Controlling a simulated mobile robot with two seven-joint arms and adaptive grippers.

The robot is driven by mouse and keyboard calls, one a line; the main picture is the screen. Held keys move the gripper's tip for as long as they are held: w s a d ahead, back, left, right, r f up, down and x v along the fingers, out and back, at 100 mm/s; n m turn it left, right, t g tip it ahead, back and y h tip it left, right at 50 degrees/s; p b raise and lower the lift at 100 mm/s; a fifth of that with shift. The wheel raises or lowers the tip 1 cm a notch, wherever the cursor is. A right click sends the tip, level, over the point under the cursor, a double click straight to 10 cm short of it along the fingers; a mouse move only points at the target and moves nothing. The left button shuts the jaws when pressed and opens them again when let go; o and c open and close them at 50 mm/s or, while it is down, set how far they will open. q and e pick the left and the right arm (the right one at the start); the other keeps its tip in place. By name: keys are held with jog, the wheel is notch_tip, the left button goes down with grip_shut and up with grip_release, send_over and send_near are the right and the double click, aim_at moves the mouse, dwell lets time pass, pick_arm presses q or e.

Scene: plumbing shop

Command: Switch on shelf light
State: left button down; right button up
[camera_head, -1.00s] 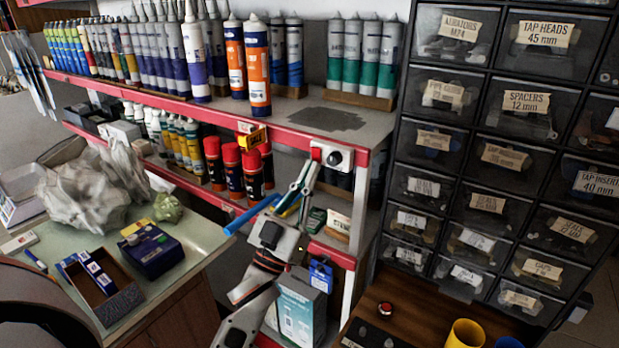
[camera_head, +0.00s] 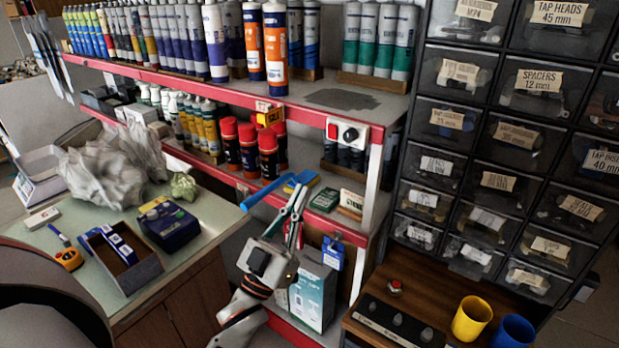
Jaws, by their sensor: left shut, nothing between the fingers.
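A white switch box (camera_head: 347,134) with a red part on its left and a round black knob is mounted on the red front edge of the upper shelf (camera_head: 225,92). I cannot tell its on or off state, and no lit shelf light shows. My left gripper (camera_head: 299,193) points up, below and to the left of the switch box, apart from it. Its slim fingers are shut and empty, in front of the lower shelf. My right gripper is not in view.
Sealant tubes (camera_head: 275,50) crowd the upper shelf; red-capped cans (camera_head: 268,152) stand left of my gripper. A drawer cabinet (camera_head: 490,135) stands right, above a wooden surface with a yellow cup (camera_head: 471,318).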

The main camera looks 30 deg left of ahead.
pick_arm(q)
jog(key=shift+v, duration=0.9)
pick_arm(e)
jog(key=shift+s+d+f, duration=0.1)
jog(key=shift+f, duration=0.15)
pick_arm(q)
jog(key=shift+w+f, duration=0.1)
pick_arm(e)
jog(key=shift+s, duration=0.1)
